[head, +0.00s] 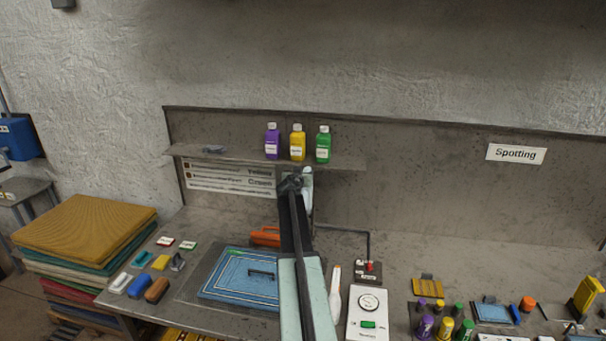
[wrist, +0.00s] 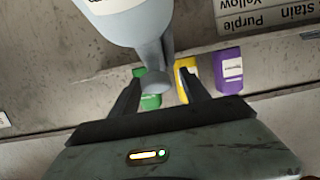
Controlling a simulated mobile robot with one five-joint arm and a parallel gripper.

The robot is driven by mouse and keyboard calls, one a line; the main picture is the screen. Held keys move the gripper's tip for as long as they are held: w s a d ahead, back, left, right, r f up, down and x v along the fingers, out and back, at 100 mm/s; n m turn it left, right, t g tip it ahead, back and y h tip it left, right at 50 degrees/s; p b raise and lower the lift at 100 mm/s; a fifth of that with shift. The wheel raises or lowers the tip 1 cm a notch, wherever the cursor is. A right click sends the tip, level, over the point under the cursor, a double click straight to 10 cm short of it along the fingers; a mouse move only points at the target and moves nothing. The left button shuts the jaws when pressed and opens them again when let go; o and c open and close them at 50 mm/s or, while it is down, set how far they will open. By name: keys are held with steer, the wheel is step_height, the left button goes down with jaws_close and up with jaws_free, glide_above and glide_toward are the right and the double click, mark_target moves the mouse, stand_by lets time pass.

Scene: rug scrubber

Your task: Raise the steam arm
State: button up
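A pale grey-white piece (wrist: 152,62), wide at the top and narrowing to a flared end, shows between and beyond my gripper's fingers in the wrist view. In the head view a pale upright piece (head: 307,186) stands just right of my gripper (head: 291,183), partly hidden by my arm. I cannot tell for sure that it is the steam arm. A thin black bent pipe (head: 350,230) runs from behind my arm to a small box with red on it (head: 368,271). My gripper's fingers (wrist: 159,75) are apart around the flared end, with no clear grip on it.
Purple (head: 272,142), yellow (head: 297,143) and green (head: 323,145) bottles stand on the shelf just beyond my gripper. A white control box with a dial (head: 367,318) and a blue rug piece (head: 226,286) are on the bench below. Small bottles crowd the right.

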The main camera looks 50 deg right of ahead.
steer(key=p+v, duration=0.2)
steer(key=v, duration=0.6)
steer(key=shift+w+d, duration=0.1)
